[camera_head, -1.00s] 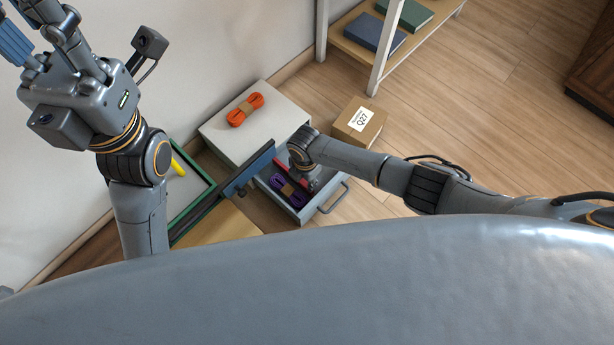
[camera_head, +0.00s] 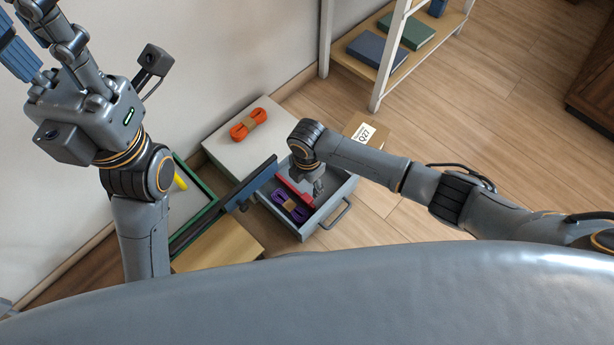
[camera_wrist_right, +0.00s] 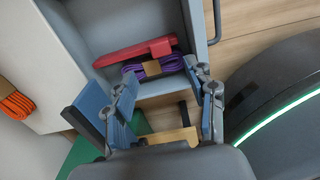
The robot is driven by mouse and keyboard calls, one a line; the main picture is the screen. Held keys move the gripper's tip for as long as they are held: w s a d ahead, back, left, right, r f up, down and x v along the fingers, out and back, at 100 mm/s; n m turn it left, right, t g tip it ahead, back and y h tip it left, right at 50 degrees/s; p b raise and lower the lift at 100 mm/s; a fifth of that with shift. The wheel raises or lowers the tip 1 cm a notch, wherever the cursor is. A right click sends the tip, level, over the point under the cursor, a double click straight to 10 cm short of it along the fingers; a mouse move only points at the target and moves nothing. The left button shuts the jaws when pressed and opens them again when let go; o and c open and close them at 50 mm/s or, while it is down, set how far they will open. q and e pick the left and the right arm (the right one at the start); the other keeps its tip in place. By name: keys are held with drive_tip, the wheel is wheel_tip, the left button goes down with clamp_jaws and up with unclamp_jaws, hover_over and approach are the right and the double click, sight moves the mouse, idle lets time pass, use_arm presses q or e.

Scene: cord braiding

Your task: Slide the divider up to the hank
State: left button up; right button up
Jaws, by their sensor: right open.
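The red divider (camera_head: 294,189) lies in the open grey drawer (camera_head: 329,212), along one long side of the purple hank (camera_head: 289,206) with its tan band. In the right wrist view the divider (camera_wrist_right: 133,52) lies just beyond the hank (camera_wrist_right: 172,65); I cannot tell whether they touch. My right gripper (camera_head: 318,188) is over the drawer beside the divider's end. In its wrist view the fingers (camera_wrist_right: 160,95) are spread, with nothing between them. My left gripper (camera_head: 28,35) is raised at the top left, far from the drawer, its tips partly cut off.
An orange hank (camera_head: 248,124) lies on the white cabinet top (camera_head: 235,153). A labelled cardboard box (camera_head: 362,131) stands beyond the drawer. A green-edged tray (camera_head: 204,187) with a yellow item is left of it. A shelf with books (camera_head: 378,50) stands at the back.

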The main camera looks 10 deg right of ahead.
drive_tip(key=shift+r, duration=1.7)
